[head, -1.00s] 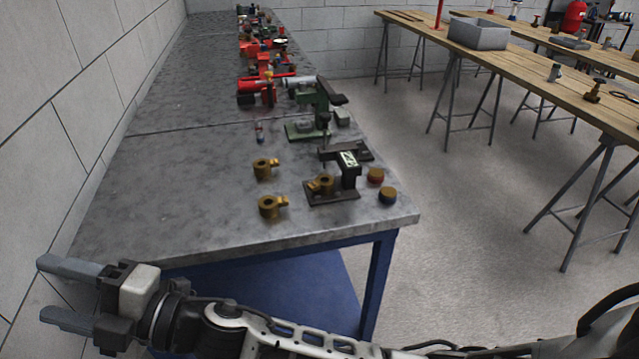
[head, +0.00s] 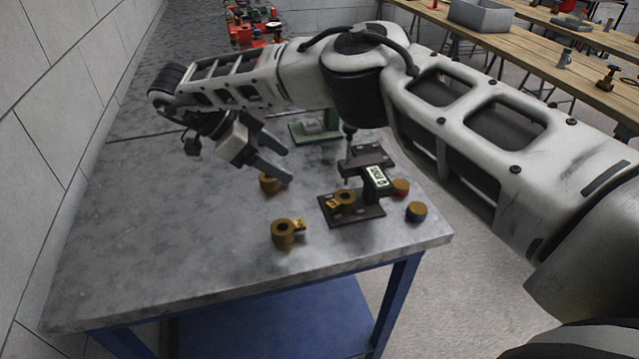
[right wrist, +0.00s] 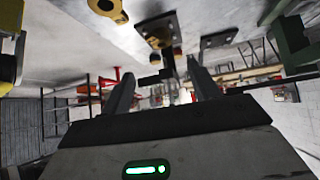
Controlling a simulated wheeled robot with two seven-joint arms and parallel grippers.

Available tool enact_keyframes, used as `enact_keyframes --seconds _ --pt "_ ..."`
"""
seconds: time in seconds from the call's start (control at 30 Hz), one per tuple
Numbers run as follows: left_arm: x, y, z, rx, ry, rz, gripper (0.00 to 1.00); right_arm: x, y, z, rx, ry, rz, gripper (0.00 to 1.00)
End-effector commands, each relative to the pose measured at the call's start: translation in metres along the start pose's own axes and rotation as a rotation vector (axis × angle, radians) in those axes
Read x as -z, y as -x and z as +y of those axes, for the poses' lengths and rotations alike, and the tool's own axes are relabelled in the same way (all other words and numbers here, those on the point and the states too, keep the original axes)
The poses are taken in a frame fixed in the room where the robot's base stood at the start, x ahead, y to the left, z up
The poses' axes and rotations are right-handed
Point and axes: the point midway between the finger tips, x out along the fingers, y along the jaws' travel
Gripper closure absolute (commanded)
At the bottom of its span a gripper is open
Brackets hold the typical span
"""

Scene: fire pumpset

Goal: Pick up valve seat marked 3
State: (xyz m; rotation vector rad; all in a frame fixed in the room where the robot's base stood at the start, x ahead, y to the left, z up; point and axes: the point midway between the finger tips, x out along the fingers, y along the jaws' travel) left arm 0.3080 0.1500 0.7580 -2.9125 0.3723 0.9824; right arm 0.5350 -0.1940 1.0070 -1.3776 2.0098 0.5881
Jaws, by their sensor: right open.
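Brass ring-shaped parts with side tabs, apparently valve seats, are in the head view. One (head: 284,233) lies on the grey bench near its front. Another (head: 268,184) lies farther back, partly hidden by my right gripper. A third (head: 342,198) sits on a dark fixture plate (head: 365,213). No mark 3 is readable on any. My right gripper (head: 288,165) is open and empty above the bench, just over the farther brass part. In the right wrist view, its fingers (right wrist: 162,85) are apart, with a brass part (right wrist: 108,9) at the top edge. My left gripper is out of view.
A green tool (head: 318,131) stands behind, partly covered by my right arm. The bench's front left is clear. A wall borders the left.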

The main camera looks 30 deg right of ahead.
Motion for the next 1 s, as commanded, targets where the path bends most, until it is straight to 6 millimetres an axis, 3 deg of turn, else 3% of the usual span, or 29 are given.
enact_keyframes --seconds 0.1,0.33,0.5,0.77,1.0 --pt "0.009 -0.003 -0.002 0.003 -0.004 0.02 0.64 0.004 -0.013 -0.001 -0.004 -0.004 0.011 0.39" --pt "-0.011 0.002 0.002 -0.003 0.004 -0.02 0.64 0.003 -0.063 0.0 -0.005 -0.004 0.008 0.39" --pt "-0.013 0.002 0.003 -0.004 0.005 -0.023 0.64 0.003 -0.092 -0.001 -0.003 -0.004 0.006 0.39" --pt "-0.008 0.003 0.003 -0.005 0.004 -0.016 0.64 0.004 -0.11 -0.002 -0.001 -0.005 0.007 0.39" --pt "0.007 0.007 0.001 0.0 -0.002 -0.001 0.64 0.006 -0.145 -0.005 -0.004 -0.005 0.008 0.39"
